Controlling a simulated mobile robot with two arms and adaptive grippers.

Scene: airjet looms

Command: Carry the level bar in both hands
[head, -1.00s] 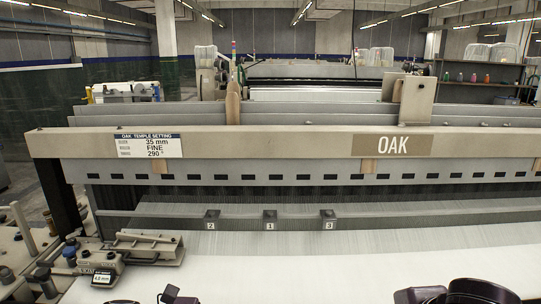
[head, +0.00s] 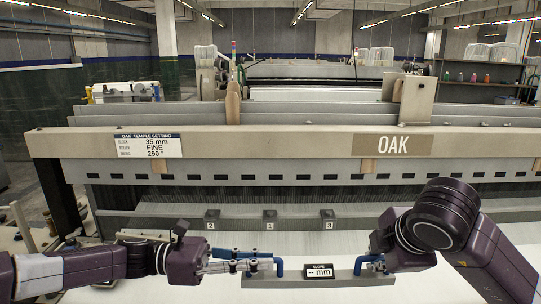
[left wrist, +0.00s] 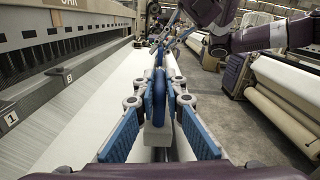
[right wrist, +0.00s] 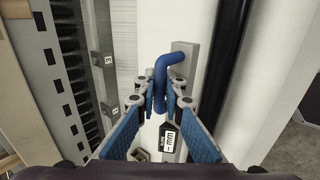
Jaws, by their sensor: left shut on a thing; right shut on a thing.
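The level bar (head: 285,283) is a grey bar with a blue handle at each end and a small dark display reading "-- mm". It looks roughly level in the head view, in front of the white cloth. My left gripper (head: 255,264) is shut on the left blue handle (left wrist: 159,88), which stands between its blue-padded fingers. My right gripper (head: 371,264) is shut on the right blue handle (right wrist: 166,72). The right wrist view also shows the display (right wrist: 168,141) beneath the fingers. I cannot tell the exact gap between bar and cloth.
The loom's beam (head: 270,146) with the OAK sign (head: 393,146) runs across behind the bar. Cloth rolls (left wrist: 283,95) lie across the aisle in the left wrist view.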

